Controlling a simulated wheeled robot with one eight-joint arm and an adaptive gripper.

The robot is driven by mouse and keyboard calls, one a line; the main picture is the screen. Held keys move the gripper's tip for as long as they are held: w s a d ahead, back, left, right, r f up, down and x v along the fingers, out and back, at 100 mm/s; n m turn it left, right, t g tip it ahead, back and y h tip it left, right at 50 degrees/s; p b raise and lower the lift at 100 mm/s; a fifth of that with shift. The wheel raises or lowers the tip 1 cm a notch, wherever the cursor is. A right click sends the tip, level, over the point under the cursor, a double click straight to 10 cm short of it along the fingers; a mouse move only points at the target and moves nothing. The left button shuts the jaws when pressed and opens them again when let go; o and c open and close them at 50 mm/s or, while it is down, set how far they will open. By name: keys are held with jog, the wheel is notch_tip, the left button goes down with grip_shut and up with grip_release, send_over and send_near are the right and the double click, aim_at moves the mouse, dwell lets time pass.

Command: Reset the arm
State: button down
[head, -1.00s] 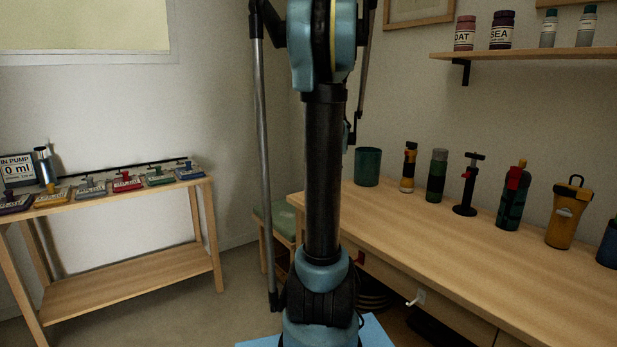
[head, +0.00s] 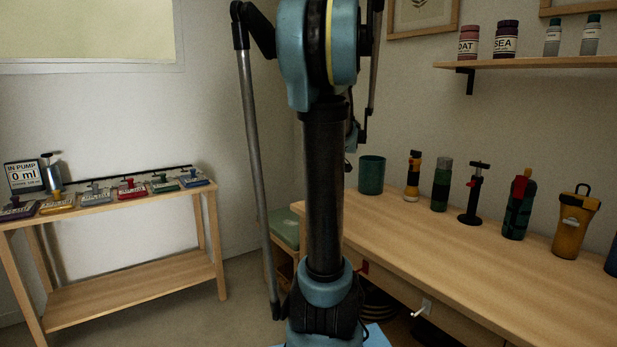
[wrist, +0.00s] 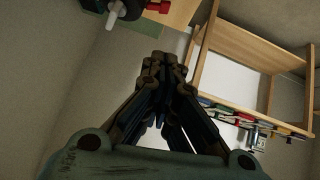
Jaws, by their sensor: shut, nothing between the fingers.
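My arm stands upright in the middle of the head view, its dark column between blue-grey joints. The gripper itself is not clear in the head view. In the wrist view my gripper (wrist: 163,68) points away from the camera, with its dark fingers together at the tips. It is shut and holds nothing. No object touches the fingertips.
A wooden desk (head: 450,262) at the right bears a green cup (head: 371,175) and several bottles. A shelf (head: 540,63) hangs above.

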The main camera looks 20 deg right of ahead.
jog(key=s+a+f+m+g, duration=0.15)
jog(key=s+a+f, duration=0.25)
jog(key=s+a, duration=0.55)
jog(key=s+a+f+m+g, duration=0.1)
jog(key=s+f, duration=0.3)
jog(key=s, duration=0.5)
jog(key=s+a+f+m+g+h, duration=0.1)
jog(key=s+a+f+g, duration=0.1)
jog(key=s+f, duration=0.3)
jog(key=s+a+f+m+g, duration=0.1)
jog(key=s+f, duration=0.4)
jog(key=s, duration=0.8)
jog(key=shift+a+f+g+h, duration=0.2)
jog(key=shift+a+g+h, duration=0.3)
jog(key=shift+a, duration=0.3)
